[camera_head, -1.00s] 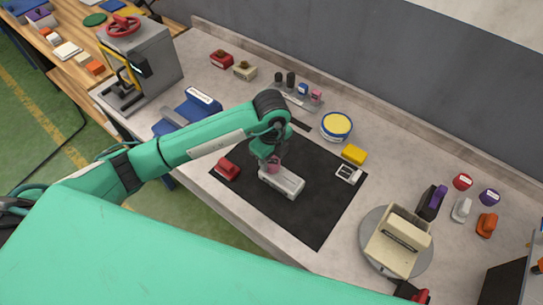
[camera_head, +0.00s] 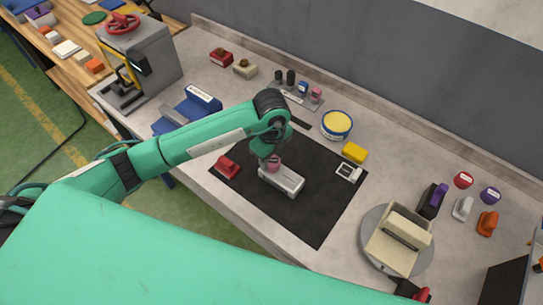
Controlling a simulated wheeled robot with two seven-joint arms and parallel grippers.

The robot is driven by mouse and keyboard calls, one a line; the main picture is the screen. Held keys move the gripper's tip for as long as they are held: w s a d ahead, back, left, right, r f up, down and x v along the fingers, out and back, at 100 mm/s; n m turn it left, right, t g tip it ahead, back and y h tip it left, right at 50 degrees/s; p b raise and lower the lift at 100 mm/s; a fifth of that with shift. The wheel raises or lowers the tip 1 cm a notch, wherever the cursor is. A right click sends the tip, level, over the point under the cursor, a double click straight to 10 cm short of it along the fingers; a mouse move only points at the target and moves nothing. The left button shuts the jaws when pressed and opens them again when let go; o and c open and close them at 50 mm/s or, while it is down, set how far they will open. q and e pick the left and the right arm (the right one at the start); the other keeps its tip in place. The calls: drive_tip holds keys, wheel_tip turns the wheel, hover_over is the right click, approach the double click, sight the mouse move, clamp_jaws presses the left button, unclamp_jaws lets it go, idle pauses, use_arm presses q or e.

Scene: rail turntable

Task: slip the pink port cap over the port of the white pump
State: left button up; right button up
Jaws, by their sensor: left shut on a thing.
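The white pump (camera_head: 286,182) lies on the black mat (camera_head: 318,218), in the middle of the camera_head view. My left gripper (camera_head: 271,157) points down over the pump's far left end and is shut on the pink port cap (camera_head: 273,163). The cap is at that end of the pump, and its lower edge seems to meet the pump. The pump's port is hidden behind the cap and gripper, so I cannot tell whether the cap is around it or just above it. My right gripper is not in view.
A red part (camera_head: 227,167) lies left of the pump. A white block (camera_head: 348,172), yellow block (camera_head: 354,152) and round yellow tub (camera_head: 337,124) stand to the right. A small rack (camera_head: 296,99) is behind. A turntable (camera_head: 425,258) with a beige fixture is at right. The mat's front is clear.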

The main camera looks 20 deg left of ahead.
use_arm(q)
drive_tip(key=shift+f+b, duration=0.3)
drive_tip(key=shift+f, duration=0.2)
drive_tip(key=o, duration=1)
wheel_tip(320, 180, up, 7)
drive_tip(key=shift+w+r+b, duration=0.1)
drive_tip(key=shift+r+b, duration=0.1)
drive_tip(key=shift+b, duration=0.95)
drive_tip(key=shift+r, duration=3.2)
